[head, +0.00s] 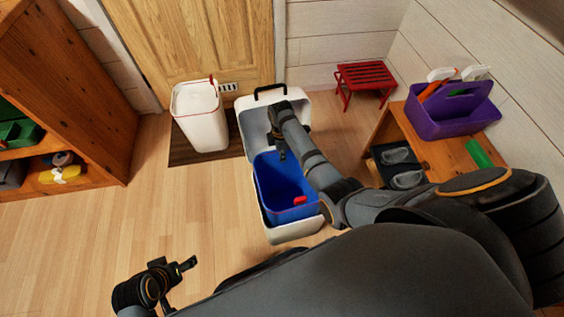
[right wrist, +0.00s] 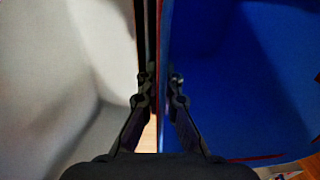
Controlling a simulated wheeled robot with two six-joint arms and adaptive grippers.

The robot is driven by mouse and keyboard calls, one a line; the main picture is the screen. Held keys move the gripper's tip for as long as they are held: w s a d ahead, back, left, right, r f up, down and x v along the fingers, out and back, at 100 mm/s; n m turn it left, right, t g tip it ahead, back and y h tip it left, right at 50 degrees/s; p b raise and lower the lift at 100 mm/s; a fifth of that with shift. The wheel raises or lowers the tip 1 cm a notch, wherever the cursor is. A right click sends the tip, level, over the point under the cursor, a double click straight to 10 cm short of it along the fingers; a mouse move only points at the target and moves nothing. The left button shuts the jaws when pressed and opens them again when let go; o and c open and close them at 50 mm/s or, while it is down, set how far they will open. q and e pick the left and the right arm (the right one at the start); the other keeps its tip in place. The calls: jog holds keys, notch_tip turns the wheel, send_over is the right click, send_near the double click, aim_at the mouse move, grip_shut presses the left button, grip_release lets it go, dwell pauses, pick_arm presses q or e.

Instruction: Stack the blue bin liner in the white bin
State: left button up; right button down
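The blue bin liner (head: 268,178), with a red rim and a red tab, sits inside an open white container (head: 291,232). Another tall white bin (head: 203,130) with a red tab stands to the left by the door. My right gripper (head: 282,153) points down at the liner's far edge. In the right wrist view, its fingers (right wrist: 161,95) are partly closed on either side of the edge by the blue liner (right wrist: 240,90); I cannot tell whether they touch it. My left gripper (head: 188,280) is low at the left, empty and seemingly open.
The white container's raised lid (head: 254,118) has a black handle and leans behind the liner. A wooden bench (head: 449,157) at right carries a purple caddy (head: 452,112). A red stool (head: 366,78) stands behind. A wooden shelf (head: 75,85) is at left. Floor between is clear.

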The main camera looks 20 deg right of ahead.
aim_at(282, 166)
notch_tip(282, 166, down, 4)
jog(key=shift+r+b, duration=0.15)
jog(key=shift+b, duration=0.55)
pick_arm(q)
jog(key=shift+w+d+f+t, duration=0.15)
jog(key=shift+f+t, duration=0.15)
jog(key=shift+f, duration=0.2)
jog(key=shift+w+d+f+t, duration=0.15)
jog(key=shift+f+t, duration=0.15)
jog(key=shift+f, duration=0.15)
jog(key=shift+s, duration=0.1)
jog(key=shift+f, duration=0.15)
pick_arm(e)
jog(key=shift+f, duration=0.6)
jog(key=c, duration=1.5)
grip_release()
